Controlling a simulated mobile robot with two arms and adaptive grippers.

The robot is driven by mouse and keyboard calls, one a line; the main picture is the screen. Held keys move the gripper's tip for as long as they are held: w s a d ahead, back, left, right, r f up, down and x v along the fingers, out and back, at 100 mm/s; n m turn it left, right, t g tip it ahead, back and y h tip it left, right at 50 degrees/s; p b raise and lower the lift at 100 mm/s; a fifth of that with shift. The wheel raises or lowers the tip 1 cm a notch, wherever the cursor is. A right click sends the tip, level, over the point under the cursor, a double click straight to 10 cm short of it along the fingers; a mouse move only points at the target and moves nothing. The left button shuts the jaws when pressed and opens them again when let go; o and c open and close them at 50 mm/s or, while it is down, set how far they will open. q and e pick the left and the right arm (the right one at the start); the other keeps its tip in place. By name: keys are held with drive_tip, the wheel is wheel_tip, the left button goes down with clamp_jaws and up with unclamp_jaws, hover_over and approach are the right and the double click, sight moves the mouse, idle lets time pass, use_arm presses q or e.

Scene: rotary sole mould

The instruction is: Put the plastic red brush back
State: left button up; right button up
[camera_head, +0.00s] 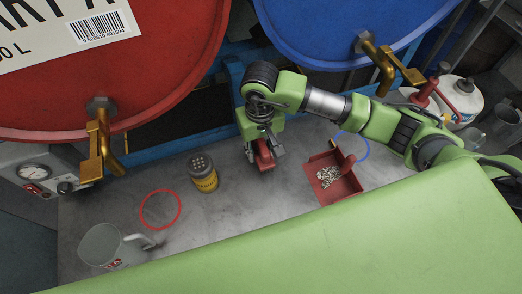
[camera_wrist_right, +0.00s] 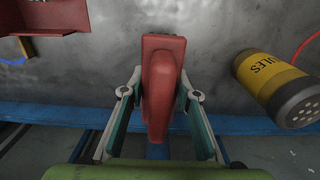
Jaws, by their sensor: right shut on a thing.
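My right gripper (camera_head: 262,146) points down over the grey table, between the yellow shaker and the red dustpan. It is shut on the red brush (camera_head: 265,160), whose lower part shows below the fingers. In the right wrist view the red brush (camera_wrist_right: 161,90) stands out between the two fingers of the gripper (camera_wrist_right: 160,100). Its bristles are hidden, and I cannot tell if it touches the table. The red dustpan (camera_head: 347,187) lies to the right with pale granules in it. My left gripper is not in view.
A yellow shaker with a perforated grey lid (camera_head: 204,178) stands left of the brush. A red ring (camera_head: 144,203) and a grey jug (camera_head: 100,243) are further left. A blue ring (camera_head: 367,148) lies behind the dustpan. Red (camera_head: 130,75) and blue (camera_head: 320,35) drums with brass taps overhang the table.

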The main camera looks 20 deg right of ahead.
drive_tip(key=shift+w+d+f, duration=0.25)
drive_tip(key=shift+w+f, duration=0.2)
drive_tip(key=shift+f, duration=0.15)
wheel_tip(320, 180, down, 3)
drive_tip(key=shift+w+r+p, duration=0.1)
drive_tip(key=shift+p, duration=0.75)
drive_tip(key=shift+d+f, duration=0.1)
drive_tip(key=shift+f, duration=0.25)
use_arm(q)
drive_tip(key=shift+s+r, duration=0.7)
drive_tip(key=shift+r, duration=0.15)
use_arm(e)
drive_tip(key=shift+f, duration=0.2)
drive_tip(key=o, duration=1.2)
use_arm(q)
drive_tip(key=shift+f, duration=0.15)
